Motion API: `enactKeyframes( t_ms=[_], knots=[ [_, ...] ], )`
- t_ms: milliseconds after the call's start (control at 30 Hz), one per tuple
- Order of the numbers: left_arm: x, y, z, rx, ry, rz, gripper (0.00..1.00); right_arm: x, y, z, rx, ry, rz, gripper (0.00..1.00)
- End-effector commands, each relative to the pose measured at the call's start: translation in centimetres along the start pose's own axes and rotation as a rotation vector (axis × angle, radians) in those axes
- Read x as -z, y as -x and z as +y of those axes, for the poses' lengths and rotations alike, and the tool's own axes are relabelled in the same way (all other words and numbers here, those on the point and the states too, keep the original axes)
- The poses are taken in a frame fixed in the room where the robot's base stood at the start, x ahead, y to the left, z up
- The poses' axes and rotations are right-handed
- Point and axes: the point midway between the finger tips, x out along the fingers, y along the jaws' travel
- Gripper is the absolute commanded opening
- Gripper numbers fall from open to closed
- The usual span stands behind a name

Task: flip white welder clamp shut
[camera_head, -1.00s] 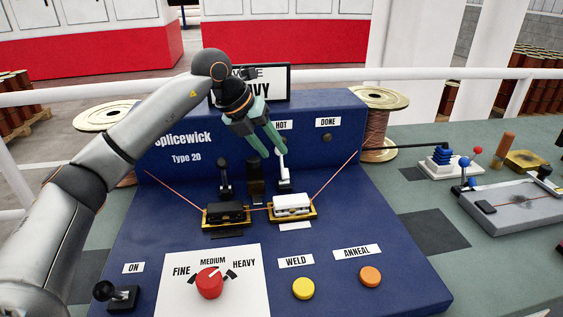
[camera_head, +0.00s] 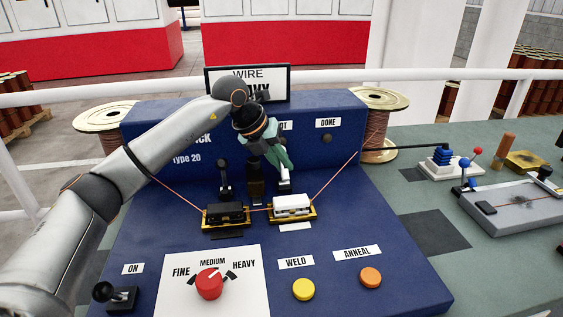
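The white welder clamp (camera_head: 292,203) sits on a gold base on the right side of the blue Splicewick welder (camera_head: 240,240). Its lever stands behind the white block, and its upper part is largely hidden by my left gripper. My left gripper (camera_head: 288,170), with teal fingers, points down at this lever from behind and above. The fingers overlap in this view, so I cannot tell whether they are open or touching the lever. The black clamp (camera_head: 226,213) is to the left, with its black lever (camera_head: 224,178) upright. My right gripper is out of view.
A copper wire (camera_head: 331,180) runs from the right spool (camera_head: 380,115) to the white clamp. Another wire reaches the black clamp from the left. A red dial (camera_head: 209,283), a yellow button (camera_head: 303,289) and an orange button (camera_head: 370,278) are in front. The wire sign (camera_head: 248,82) stands behind.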

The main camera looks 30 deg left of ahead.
Motion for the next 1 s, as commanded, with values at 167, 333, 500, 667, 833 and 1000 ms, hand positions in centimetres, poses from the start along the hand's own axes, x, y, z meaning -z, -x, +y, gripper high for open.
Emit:
enactKeyframes(
  t_ms=[167,333,500,667,833,1000],
  knots=[
    [-0.01,0.03,0.02,0.000,0.000,0.000,0.00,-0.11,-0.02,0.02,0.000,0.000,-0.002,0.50],
    [-0.01,0.04,0.03,0.000,0.000,0.000,0.00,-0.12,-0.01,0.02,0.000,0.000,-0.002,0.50],
    [-0.02,0.05,0.04,0.000,0.001,-0.001,0.00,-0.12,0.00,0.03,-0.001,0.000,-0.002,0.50],
    [-0.02,0.05,0.04,-0.001,0.001,-0.001,0.00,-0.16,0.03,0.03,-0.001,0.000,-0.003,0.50],
    [-0.03,0.06,0.05,-0.001,0.001,-0.001,0.00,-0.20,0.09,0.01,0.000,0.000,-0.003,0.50],
    [-0.04,0.06,0.05,-0.001,0.001,-0.001,0.00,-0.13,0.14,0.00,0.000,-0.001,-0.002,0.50]
  ],
)
